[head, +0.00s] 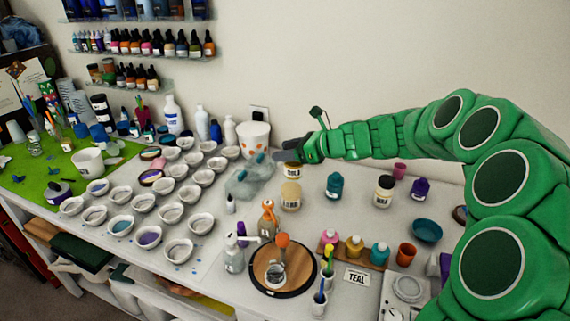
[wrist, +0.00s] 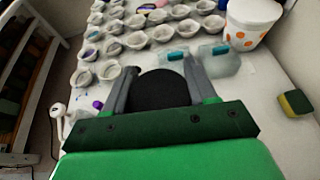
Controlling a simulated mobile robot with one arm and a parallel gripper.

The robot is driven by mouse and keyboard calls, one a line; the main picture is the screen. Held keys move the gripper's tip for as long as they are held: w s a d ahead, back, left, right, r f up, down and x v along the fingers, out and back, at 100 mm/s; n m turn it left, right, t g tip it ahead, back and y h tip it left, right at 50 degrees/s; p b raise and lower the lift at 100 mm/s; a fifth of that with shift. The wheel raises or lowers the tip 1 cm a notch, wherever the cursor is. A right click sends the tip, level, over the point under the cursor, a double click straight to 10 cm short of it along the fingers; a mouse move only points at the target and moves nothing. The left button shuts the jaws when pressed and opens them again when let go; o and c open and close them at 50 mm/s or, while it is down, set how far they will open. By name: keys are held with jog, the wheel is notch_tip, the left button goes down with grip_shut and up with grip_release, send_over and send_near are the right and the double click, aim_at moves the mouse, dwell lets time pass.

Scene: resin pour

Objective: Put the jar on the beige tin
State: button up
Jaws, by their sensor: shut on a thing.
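The jar (head: 292,171), with a dark lid and a pale label band, is held in my gripper (head: 288,157) in the head view. In the wrist view its round black lid (wrist: 160,90) fills the space between the two fingers of my gripper (wrist: 162,82). The beige tin (head: 291,197), a short pale cylinder with a label, stands on the table. The jar appears upright just above or behind the tin; I cannot tell whether they touch. The tin is hidden in the wrist view.
Many small cups (head: 172,213) fill the left table. A teal pot (head: 334,186) and a white black-lidded jar (head: 383,192) stand right. A round board (head: 262,277) is in front.

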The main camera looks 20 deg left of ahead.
jog(key=shift+w+a+f, duration=0.25)
jog(key=shift+w+f, duration=0.1)
jog(key=shift+f, duration=0.7)
jog(key=shift+w+a+f, duration=0.25)
jog(key=shift+w+f, duration=0.15)
jog(key=shift+f, duration=0.6)
jog(key=shift+w+a+f, duration=0.25)
jog(key=shift+w+f, duration=0.1)
jog(key=shift+f, duration=0.7)
jog(key=shift+f, duration=0.1)
jog(key=o, duration=1.2)
jog(key=v, duration=1.2)
jog(key=shift+d, duration=0.1)
